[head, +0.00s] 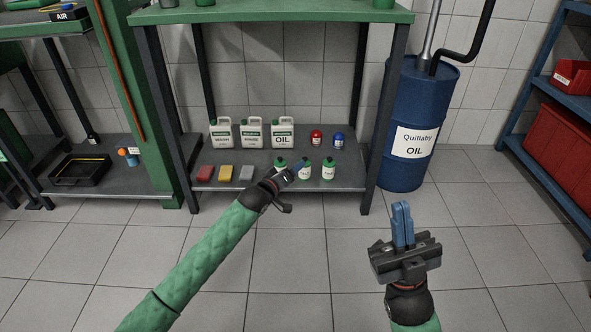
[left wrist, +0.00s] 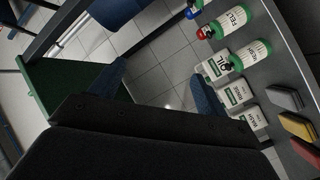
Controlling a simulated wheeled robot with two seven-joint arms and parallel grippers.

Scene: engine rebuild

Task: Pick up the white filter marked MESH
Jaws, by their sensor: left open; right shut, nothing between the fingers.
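Three white filters with green caps and bands stand in a row on the lower shelf. The left one (head: 280,162) is partly hidden by my left gripper; in the left wrist view this filter (left wrist: 250,56) has a label that seems to read MESH, though it is small and slanted. The filter marked FELT (left wrist: 233,20) stands beside it. My left gripper (head: 298,171) is just in front of the row; in the left wrist view its blue fingers (left wrist: 160,90) are apart, with floor tiles between them. My right gripper (head: 402,220) is shut and empty, out over the floor.
White jugs (head: 251,134) stand behind, one marked OIL, with red (head: 316,138) and blue (head: 338,141) items to their right. Red, yellow and grey blocks (head: 226,172) lie left of the filters. A blue oil drum (head: 398,160) stands right of the shelf's leg.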

